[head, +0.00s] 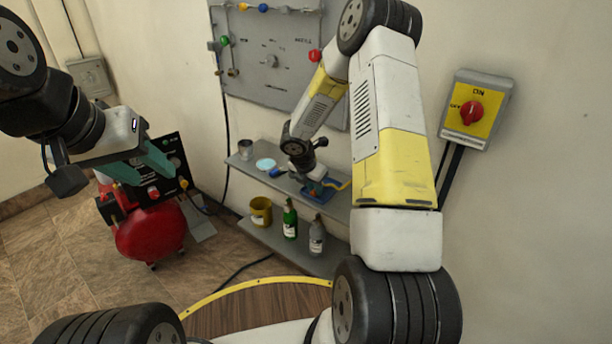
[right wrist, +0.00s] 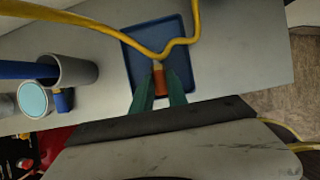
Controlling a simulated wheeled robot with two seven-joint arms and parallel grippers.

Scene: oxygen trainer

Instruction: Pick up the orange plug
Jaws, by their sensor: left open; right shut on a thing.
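The orange plug (right wrist: 159,78) is between the two green fingers of my right gripper (right wrist: 160,88), over the blue tray (right wrist: 133,58). A yellow cable (right wrist: 178,43) runs from the plug's far end across the tray. My right gripper is shut on the plug. In the head view my right gripper (head: 318,186) is at the grey shelf, over the blue tray (head: 318,196), and the plug is not clear there. My left gripper (head: 157,180) is open and empty, in front of the red compressor.
The upper shelf (head: 246,166) also holds a grey cup (right wrist: 75,70) and a light blue disc (head: 265,164). The red compressor (head: 150,234) is at left. A switch box (head: 476,112) is on the wall.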

